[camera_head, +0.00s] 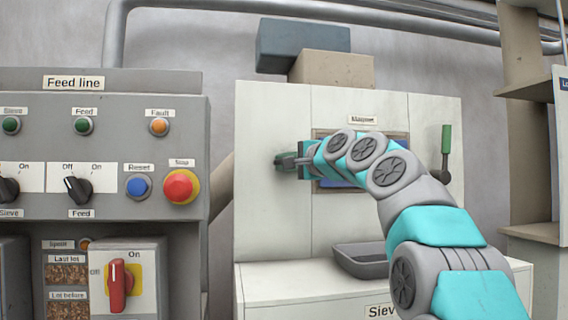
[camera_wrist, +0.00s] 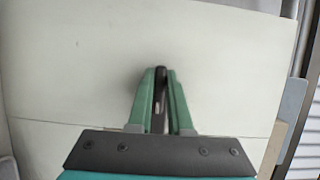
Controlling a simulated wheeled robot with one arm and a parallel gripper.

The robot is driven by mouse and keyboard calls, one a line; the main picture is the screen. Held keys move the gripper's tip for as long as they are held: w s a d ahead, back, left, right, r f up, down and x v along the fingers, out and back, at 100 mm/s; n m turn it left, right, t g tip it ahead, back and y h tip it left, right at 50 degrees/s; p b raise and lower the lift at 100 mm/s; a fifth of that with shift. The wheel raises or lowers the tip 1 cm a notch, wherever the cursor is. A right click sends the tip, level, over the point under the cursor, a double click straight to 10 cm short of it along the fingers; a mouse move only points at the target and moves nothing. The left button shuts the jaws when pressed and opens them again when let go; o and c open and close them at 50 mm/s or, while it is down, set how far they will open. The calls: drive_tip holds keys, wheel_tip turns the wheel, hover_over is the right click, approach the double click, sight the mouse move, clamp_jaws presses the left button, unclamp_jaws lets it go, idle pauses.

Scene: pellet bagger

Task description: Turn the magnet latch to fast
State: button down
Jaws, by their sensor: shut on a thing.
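My gripper (camera_head: 285,161) is at the left side of the pale cabinet front, left of the framed window under the Magnet label (camera_head: 362,119). In the wrist view my gripper (camera_wrist: 160,82) has its green fingers closed on a narrow dark handle (camera_wrist: 160,78), which looks like the magnet latch. The handle points up in that view, against the plain pale panel. Its base and any fast marking are hidden or too small to tell. In the head view my gripper and wrist cover most of the handle.
A lever with a green grip (camera_head: 446,139) stands upright on the cabinet's right. A grey tray (camera_head: 361,261) sits on the ledge below my arm. The Feed line panel (camera_head: 135,105) with buttons and switches stands to the left. Boxes (camera_head: 331,68) rest on top of the cabinet.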

drive_tip(key=shift+a+f, duration=0.15)
drive_tip(key=c, duration=0.8)
unclamp_jaws()
drive_tip(key=shift+c, duration=0.2)
drive_tip(key=shift+s, duration=0.15)
drive_tip(key=b+v, duration=0.1)
drive_tip(key=v, duration=0.6)
drive_tip(key=shift+d+b, duration=0.35)
drive_tip(key=shift+s, duration=0.15)
